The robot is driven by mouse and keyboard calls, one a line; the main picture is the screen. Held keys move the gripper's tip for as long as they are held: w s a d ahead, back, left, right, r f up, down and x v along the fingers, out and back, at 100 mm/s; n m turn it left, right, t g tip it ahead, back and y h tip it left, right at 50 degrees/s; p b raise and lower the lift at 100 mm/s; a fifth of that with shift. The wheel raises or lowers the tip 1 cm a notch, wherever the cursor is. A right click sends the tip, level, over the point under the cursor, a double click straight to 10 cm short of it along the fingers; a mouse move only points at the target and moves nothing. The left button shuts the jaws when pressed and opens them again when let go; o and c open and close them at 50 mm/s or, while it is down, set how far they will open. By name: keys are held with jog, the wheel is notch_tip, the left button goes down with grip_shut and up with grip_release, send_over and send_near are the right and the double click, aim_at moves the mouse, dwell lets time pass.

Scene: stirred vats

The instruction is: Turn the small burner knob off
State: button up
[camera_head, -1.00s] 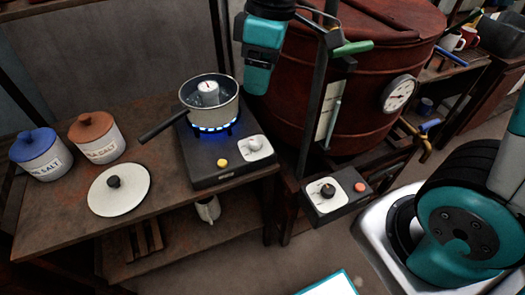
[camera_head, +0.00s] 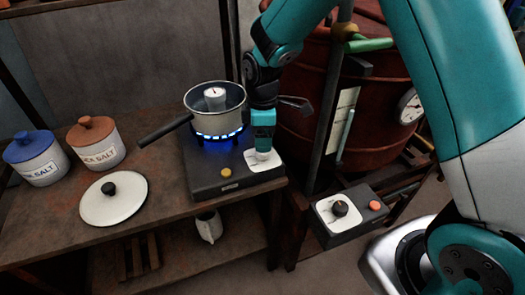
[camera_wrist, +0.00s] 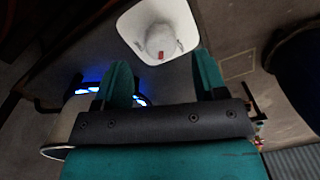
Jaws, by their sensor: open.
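The small burner (camera_head: 205,180) is a dark box with a blue flame ring lit under a pot (camera_head: 215,112) of liquid. Its white knob plate (camera_head: 270,165) is at the box's right front, partly hidden by my gripper (camera_head: 263,150), which points down over it. In the wrist view the round pale knob (camera_wrist: 160,42) with a red mark sits on the white plate. My gripper (camera_wrist: 163,80) is open there, its two teal fingers apart and empty. The knob lies beyond the fingertips in that picture; I cannot tell whether they touch it.
A yellow button (camera_head: 226,172) is left of the knob plate. The pot's handle (camera_head: 165,130) sticks out left. A lid (camera_head: 114,204) and two salt jars (camera_head: 97,150) stand left. A big red vat (camera_head: 375,130) and a second control box (camera_head: 345,212) are right.

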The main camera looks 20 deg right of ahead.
notch_tip(320, 180, down, 5)
jog(key=shift+s, duration=0.1)
dwell(0.3)
jog(key=c, duration=0.9)
